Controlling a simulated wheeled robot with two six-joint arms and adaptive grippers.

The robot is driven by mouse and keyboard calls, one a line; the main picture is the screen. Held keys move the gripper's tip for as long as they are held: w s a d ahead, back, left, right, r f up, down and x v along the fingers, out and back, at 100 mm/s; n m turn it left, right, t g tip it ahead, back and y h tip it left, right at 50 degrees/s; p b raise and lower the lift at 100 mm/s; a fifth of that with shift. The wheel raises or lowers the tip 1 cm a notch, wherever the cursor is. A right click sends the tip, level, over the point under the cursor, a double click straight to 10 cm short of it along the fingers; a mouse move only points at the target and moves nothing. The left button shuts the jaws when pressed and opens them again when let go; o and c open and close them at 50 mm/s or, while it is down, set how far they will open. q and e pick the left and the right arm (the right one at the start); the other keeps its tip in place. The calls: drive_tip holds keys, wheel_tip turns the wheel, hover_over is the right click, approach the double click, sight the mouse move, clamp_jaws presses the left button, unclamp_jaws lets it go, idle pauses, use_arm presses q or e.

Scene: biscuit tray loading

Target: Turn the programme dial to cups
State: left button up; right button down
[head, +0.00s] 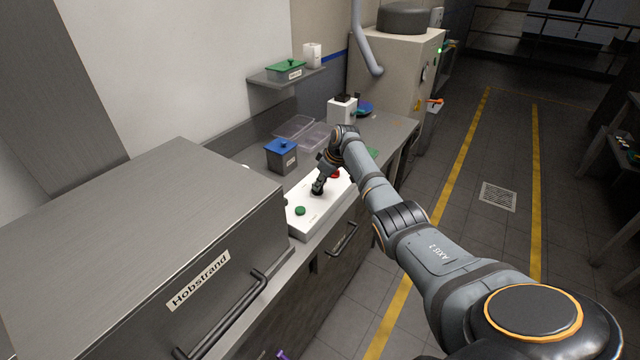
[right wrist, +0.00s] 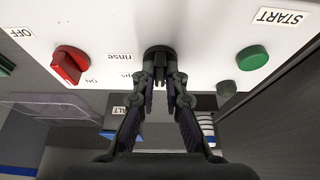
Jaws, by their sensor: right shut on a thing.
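The white control panel (head: 303,223) lies on the counter beside the steel machine (head: 130,235). The black programme dial (right wrist: 158,52) sits in the middle of the panel in the right wrist view. My right gripper (right wrist: 160,77) is shut on the dial, its fingertips at the knob. In the head view the gripper (head: 318,184) reaches down to the panel and mostly covers the dial. Another label ending in "ps" is partly hidden by a finger. I cannot tell which mark the dial points to. My left gripper is not in view.
A red ON/OFF switch (right wrist: 70,64) and a green START button (right wrist: 252,58) flank the dial on the panel. A blue-lidded box (head: 282,156) and clear trays (head: 312,138) stand behind it. A shelf (head: 285,77) holds a green-lidded box. The floor aisle at right is clear.

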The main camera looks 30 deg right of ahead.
drive_tip(key=shift+r+m+p, duration=0.2)
drive_tip(key=shift+m+p, duration=0.1)
drive_tip(key=shift+p, duration=0.35)
drive_tip(key=m+p, duration=0.1)
drive_tip(key=p, duration=0.1)
drive_tip(key=m+h+p, duration=0.1)
drive_tip(key=shift+a+r+m+p, duration=0.15)
drive_tip(key=shift+a+m+p, duration=0.1)
drive_tip(key=shift+m+p, duration=0.15)
drive_tip(key=shift+m+h+p, duration=0.5)
drive_tip(key=shift+m+p, duration=0.25)
drive_tip(key=shift+m, duration=0.05)
drive_tip(key=shift+a+f+m+h+p, duration=0.15)
drive_tip(key=shift+m+h+p, duration=0.35)
drive_tip(key=shift+m, duration=0.5)
drive_tip(key=shift+f+m+p, duration=0.1)
drive_tip(key=shift+m+p, duration=0.2)
drive_tip(key=shift+m, duration=0.5)
drive_tip(key=shift+h, duration=0.3)
drive_tip(key=c, duration=1.4)
unclamp_jaws()
